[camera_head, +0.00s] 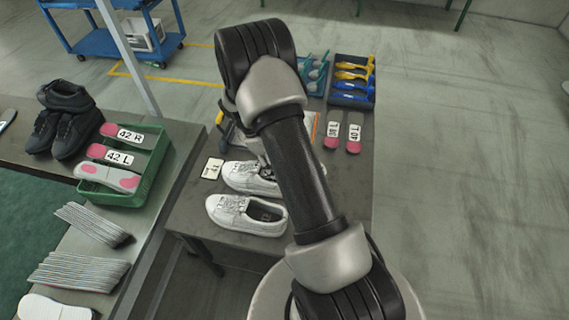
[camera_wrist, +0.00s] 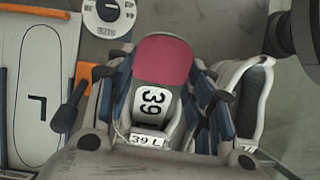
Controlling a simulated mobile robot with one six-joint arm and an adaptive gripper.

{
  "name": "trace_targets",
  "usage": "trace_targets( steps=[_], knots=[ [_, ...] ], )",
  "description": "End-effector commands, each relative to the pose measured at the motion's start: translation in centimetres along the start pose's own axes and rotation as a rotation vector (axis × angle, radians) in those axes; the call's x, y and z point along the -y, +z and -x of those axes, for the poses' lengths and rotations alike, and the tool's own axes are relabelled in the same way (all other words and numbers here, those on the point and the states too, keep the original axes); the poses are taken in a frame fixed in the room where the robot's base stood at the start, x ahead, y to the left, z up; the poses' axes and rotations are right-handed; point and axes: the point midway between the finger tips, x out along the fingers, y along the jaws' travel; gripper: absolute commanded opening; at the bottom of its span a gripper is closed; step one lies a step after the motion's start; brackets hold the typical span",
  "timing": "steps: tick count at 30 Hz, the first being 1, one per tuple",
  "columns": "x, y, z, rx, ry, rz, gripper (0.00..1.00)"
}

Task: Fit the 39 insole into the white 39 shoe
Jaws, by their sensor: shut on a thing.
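My gripper (camera_wrist: 155,88) is shut on the 39 insole (camera_wrist: 165,62), which has a pink end and a white label reading 39. A smaller tag reading 39 L (camera_wrist: 148,140) shows below that label. In the wrist view a white shoe (camera_wrist: 228,72) with a dark inside lies to the right of the gripper. Pale shoe parts show behind the fingers, partly hidden by the insole. In the head view two white shoes lie on the table, the near one (camera_head: 232,214) clear and the far one (camera_head: 240,178) partly behind my arm. My arm hides the gripper there.
Two labelled insoles (camera_head: 353,133) lie at the table's right side, before a dark tray of blue and yellow tools (camera_head: 352,98). A small white card (camera_head: 212,168) lies by the shoes. A green crate (camera_head: 155,165) of 42 insoles and dark shoes (camera_head: 62,122) stand left.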

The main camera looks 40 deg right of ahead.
Motion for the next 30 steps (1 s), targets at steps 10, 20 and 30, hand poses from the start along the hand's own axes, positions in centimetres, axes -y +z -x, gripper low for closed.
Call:
trace_targets(
  steps=[10,20,30],
  knots=[
    [0.0,-2.0,-0.2,-0.044,-0.003,0.001,0.28],
    [0.0,-2.5,-1.1,-0.106,-0.001,0.003,0.28],
    [0.1,-2.5,-1.3,-0.109,-0.002,0.004,0.52]
  ],
)
